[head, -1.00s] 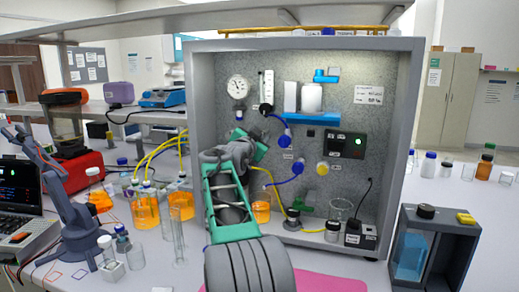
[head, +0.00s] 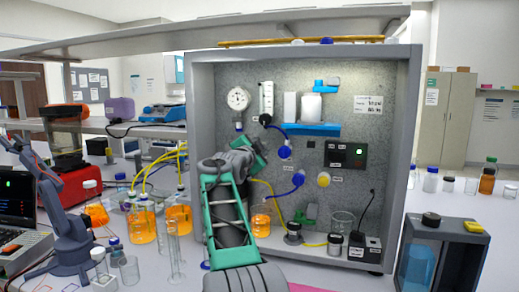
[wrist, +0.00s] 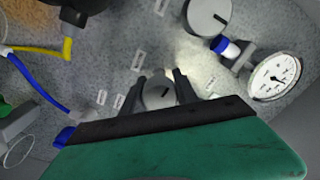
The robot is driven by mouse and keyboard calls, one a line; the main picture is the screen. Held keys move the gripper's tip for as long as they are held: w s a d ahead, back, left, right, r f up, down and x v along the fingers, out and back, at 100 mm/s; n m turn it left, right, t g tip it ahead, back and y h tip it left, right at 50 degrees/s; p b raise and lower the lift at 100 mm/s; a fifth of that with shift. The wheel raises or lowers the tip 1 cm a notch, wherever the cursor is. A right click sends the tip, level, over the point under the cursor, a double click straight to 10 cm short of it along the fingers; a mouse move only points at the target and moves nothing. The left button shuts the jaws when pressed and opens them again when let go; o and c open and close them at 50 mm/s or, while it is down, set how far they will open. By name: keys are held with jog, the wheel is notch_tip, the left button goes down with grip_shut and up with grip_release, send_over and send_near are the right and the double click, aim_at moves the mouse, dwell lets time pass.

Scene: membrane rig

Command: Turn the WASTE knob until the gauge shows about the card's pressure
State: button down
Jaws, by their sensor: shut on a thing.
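A grey round knob (wrist: 160,93) with a dark pointer line sits between the two dark fingers of my gripper (wrist: 166,88) in the wrist view. The fingers are shut on its sides. The labels near it are too blurred to read, so I cannot confirm the word WASTE. The white pressure gauge (wrist: 275,76) is at the right of the wrist view, its dark needle visible but its numbers unreadable. The gauge also shows in the head view (head: 238,98) at the panel's upper left. The white card (head: 368,104) is at the panel's upper right, its text unreadable. My arm hides the knob there.
A larger grey round part (wrist: 208,14) and a blue-collared fitting (wrist: 225,46) lie close to my gripper. Orange-filled bottles (head: 142,222) stand at the left.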

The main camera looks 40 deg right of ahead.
jog(key=c, duration=0.9)
grip_release()
jog(key=b+v, duration=0.2)
jog(key=v, duration=0.6)
jog(key=shift+d, duration=0.1)
dwell(1.7)
